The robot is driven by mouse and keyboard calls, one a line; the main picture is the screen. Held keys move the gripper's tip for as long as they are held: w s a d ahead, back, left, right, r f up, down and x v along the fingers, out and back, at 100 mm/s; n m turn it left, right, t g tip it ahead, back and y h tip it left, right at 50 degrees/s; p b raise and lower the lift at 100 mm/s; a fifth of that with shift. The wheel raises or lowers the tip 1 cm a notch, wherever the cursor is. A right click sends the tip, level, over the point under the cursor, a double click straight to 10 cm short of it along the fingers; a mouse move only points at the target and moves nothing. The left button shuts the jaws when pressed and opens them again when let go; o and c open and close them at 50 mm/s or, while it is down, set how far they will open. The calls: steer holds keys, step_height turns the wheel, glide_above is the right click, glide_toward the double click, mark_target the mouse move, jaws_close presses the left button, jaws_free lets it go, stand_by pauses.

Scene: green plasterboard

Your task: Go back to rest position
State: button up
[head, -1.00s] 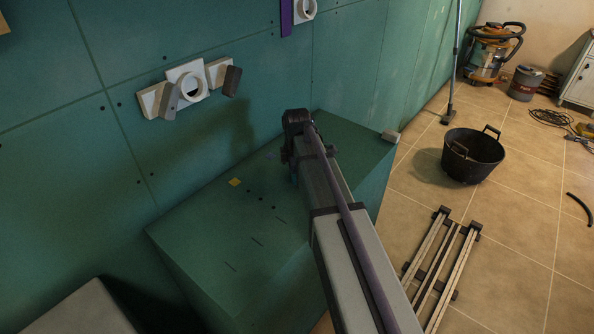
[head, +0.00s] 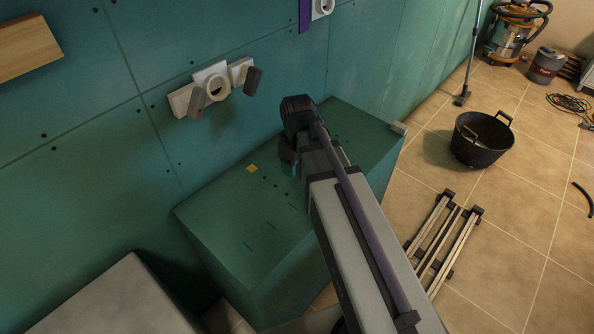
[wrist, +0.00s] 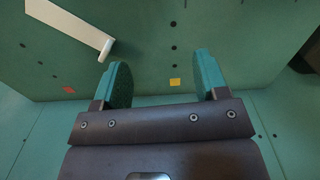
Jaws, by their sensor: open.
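My gripper (wrist: 162,85) is open and empty in the wrist view, its two teal-padded fingers apart above the green surface. In the head view my gripper (head: 290,166) hangs at the end of my arm over the green box (head: 235,200), close to the wall side. A small yellow square (head: 252,168) lies on the box top to the left of it. My arm hides part of the box top.
White wall fittings (head: 213,84) with dark grey pieces stick out of the green wall (head: 90,105). A wooden piece (head: 25,48) is at upper left. A black bucket (head: 480,140) and rails (head: 443,240) stand on the tiled floor. In the wrist view a white strip (wrist: 72,26) lies at upper left.

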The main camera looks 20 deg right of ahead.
steer(key=s+a+m, duration=0.4)
steer(key=s+m, duration=0.2)
steer(key=s, duration=0.2)
steer(key=shift+a, duration=0.1)
